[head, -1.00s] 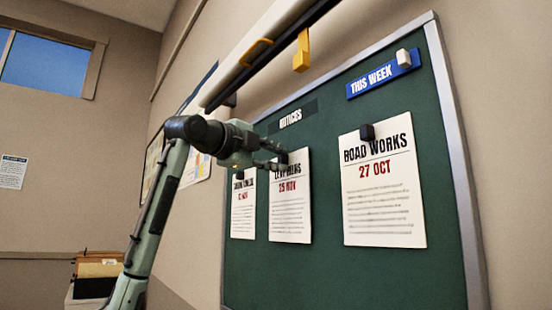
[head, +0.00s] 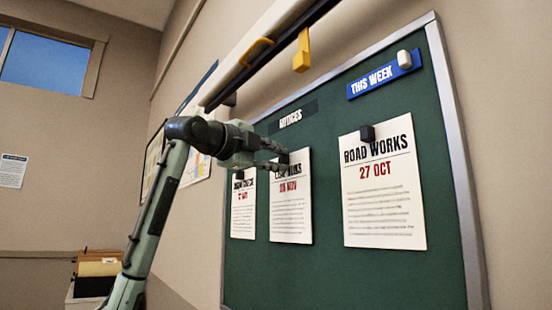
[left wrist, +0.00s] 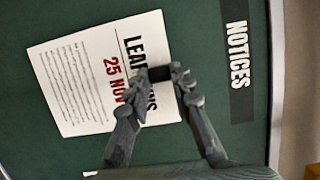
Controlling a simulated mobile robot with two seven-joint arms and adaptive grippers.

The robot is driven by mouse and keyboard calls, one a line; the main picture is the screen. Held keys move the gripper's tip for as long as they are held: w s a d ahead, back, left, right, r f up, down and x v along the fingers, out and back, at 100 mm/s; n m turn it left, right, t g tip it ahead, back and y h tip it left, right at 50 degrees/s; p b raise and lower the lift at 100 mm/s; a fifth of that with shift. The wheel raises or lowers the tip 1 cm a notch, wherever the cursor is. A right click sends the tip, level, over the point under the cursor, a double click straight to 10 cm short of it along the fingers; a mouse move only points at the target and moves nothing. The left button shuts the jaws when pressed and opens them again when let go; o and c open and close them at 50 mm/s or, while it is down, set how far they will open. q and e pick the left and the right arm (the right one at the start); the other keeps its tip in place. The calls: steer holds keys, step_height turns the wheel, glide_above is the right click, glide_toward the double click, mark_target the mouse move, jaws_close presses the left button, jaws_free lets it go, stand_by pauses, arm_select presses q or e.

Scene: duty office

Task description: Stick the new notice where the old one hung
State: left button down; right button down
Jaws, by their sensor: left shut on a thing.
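The middle notice (head: 290,210), a white sheet with a black heading and a red date, is on the green board (head: 340,275). In the left wrist view the same notice (left wrist: 92,85) reads "25 NOV", with part of its heading hidden. My left gripper (head: 280,157) is at its top edge. Its fingers are shut on a small black magnet (left wrist: 160,73) over the heading. I cannot tell whether the sheet lies flat against the board. The "NOTICES" label (head: 291,117) is just above; it also shows in the left wrist view (left wrist: 238,65). My right gripper is not in view.
A "ROAD WORKS 27 OCT" notice (head: 383,210) hangs to the right under a black magnet (head: 367,133). A smaller notice (head: 242,217) hangs to the left. A blue "THIS WEEK" label (head: 372,80) bears a white object (head: 404,59). The lower board is bare.

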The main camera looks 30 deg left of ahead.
arm_select(q)
steer(key=shift+w, duration=0.2)
steer(key=c, duration=1.3)
jaws_free()
steer(key=shift+o, duration=0.2)
steer(key=s+a, duration=0.1)
steer(key=s, duration=1.1)
